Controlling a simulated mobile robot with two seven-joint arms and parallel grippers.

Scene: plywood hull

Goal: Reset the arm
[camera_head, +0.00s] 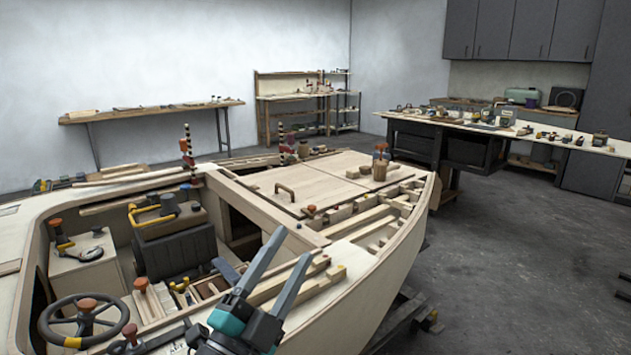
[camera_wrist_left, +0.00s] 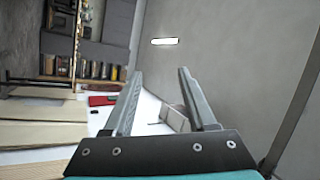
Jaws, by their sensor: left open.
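My left gripper (camera_head: 294,245) is at the bottom middle of the head view, with teal and dark parts at its base and two long grey fingers. Its fingers are apart and point up and away, with nothing between them. In the left wrist view the open fingers (camera_wrist_left: 161,73) also show empty. In the head view the gripper appears in front of the right side of the plywood hull (camera_head: 355,300); I cannot tell the exact gap. My right gripper is not in view.
A long workbench (camera_head: 470,130) with tools stands at the back right.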

